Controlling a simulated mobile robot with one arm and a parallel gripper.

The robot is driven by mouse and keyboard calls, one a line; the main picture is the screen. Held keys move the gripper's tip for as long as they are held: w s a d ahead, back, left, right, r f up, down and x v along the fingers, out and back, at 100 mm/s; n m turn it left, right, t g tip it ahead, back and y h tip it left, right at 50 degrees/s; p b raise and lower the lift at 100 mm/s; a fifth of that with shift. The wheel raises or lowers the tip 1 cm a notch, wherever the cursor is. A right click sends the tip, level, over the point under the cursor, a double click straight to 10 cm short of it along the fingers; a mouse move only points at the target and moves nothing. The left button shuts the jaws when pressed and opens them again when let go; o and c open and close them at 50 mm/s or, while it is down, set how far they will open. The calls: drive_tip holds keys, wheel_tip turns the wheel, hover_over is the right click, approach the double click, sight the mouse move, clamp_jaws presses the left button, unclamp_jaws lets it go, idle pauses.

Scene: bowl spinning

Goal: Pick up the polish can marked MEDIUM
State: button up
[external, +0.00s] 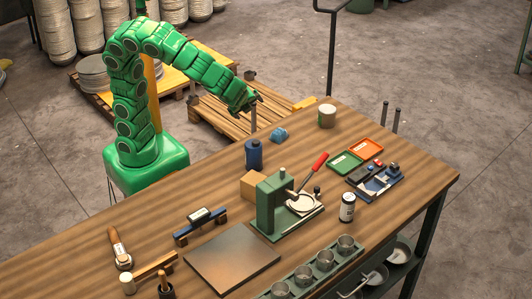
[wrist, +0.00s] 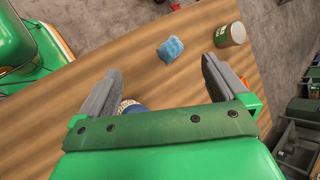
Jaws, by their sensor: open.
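No marking that reads MEDIUM is legible, so I cannot tell which can bears it. A cream and green can (external: 327,116) stands upright near the bench's far edge; it also shows at the upper right of the wrist view (wrist: 231,35). A blue can (external: 254,156) stands left of it. My gripper (external: 258,98) is raised over the bench's back edge, apart from the cans. In the wrist view its fingers (wrist: 160,72) are spread and empty. A blue, pale-topped object below is partly hidden by my gripper.
A blue cloth (external: 279,134) lies between the blue can and the cream and green can. A green press with a red-handled lever (external: 270,205) stands mid-bench. Green and orange trays (external: 345,162) lie to the right. Bare wood surrounds the cream and green can.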

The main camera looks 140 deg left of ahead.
drive_tip(key=w+a+f+m+g+y, duration=0.1)
drive_tip(key=w+a+m+y, duration=0.1)
drive_tip(key=a, duration=0.7)
drive_tip(key=w+a+f+m+y, duration=0.1)
drive_tip(key=w+a+f+m, duration=0.15)
drive_tip(key=a, duration=0.65)
drive_tip(key=m+y, duration=0.2)
drive_tip(key=m, duration=0.5)
approach(322, 114)
drive_tip(key=s+a+f, duration=0.1)
drive_tip(key=s+a, duration=0.2)
drive_tip(key=shift+w+a+f+t, duration=0.2)
drive_tip(key=shift+a+f+t, duration=0.1)
drive_tip(key=shift+f, duration=0.1)
drive_tip(key=shift+x, duration=1)
drive_tip(key=shift+w+x, duration=0.1)
drive_tip(key=shift+x, duration=1.25)
drive_tip(key=shift+w+x, duration=0.15)
drive_tip(key=shift+x, duration=1.25)
drive_tip(key=shift+f, duration=0.15)
drive_tip(key=c, duration=1)
